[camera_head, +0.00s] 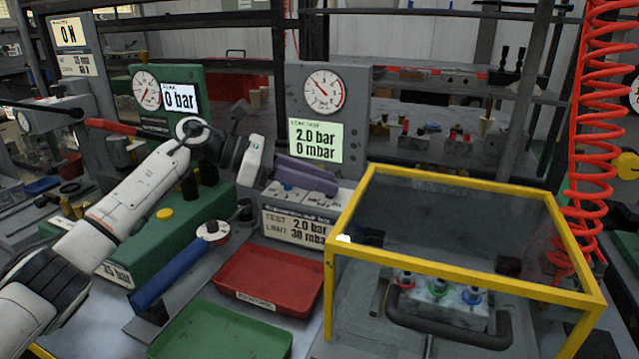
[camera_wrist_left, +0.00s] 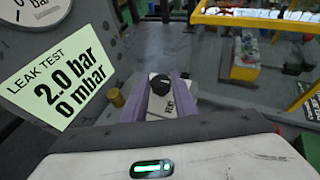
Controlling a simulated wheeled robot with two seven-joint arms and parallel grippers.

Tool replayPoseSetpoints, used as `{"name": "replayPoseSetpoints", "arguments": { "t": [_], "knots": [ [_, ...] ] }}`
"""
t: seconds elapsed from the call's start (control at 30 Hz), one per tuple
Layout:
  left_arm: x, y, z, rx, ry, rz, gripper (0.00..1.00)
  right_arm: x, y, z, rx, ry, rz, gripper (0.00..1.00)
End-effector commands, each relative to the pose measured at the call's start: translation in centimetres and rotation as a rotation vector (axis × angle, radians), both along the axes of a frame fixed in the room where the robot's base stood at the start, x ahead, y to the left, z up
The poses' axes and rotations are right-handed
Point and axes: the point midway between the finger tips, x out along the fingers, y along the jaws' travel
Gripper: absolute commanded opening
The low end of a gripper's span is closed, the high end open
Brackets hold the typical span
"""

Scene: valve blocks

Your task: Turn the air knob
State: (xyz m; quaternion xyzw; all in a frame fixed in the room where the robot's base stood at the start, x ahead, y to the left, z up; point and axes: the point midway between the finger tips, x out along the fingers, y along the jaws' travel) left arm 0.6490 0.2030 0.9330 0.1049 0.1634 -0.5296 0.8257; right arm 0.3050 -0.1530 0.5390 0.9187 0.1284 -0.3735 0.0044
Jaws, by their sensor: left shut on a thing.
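The air knob is a small black knob (camera_wrist_left: 161,85) in the left wrist view, on a pale, partly lettered panel of the leak test station. My left gripper (camera_head: 325,182) has purple fingers and reaches to the panel below the "2.0 bar, 0 mbar" display (camera_head: 315,141). In the left wrist view its fingers (camera_wrist_left: 168,86) stand on either side of the knob and are shut on it. In the head view the fingers hide the knob. The leak test gauge (camera_head: 324,90) sits above the display. My right gripper is not in view.
A clear guard box with a yellow frame (camera_head: 470,274) stands to the right, over a valve block with coloured ports (camera_head: 438,290). A red tray (camera_head: 268,282) and a green tray (camera_head: 220,335) lie in front. A blue-handled tool (camera_head: 168,275) lies left of them. A red coiled hose (camera_head: 590,130) hangs at right.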

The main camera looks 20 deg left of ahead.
Motion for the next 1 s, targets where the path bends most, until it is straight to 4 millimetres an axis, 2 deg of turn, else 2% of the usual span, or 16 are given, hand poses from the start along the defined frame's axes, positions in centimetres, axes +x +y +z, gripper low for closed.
{"name": "replayPoseSetpoints", "arguments": {
  "t": [0.47,0.5,0.6,0.87,1.0],
  "knots": [
    [0.02,0.12,-0.19,0.006,0.002,-0.017,0.04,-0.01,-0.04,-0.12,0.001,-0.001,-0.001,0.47],
    [0.02,0.12,-0.20,0.006,0.002,-0.015,0.28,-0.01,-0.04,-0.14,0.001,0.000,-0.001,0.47],
    [0.02,0.09,-0.18,0.004,0.002,-0.016,0.44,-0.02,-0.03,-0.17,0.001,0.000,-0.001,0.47],
    [0.02,0.04,-0.10,0.003,0.001,-0.016,0.45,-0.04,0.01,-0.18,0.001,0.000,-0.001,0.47],
    [0.05,0.03,0.79,0.003,-0.002,-0.016,0.45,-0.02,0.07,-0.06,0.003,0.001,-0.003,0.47]
  ]
}}
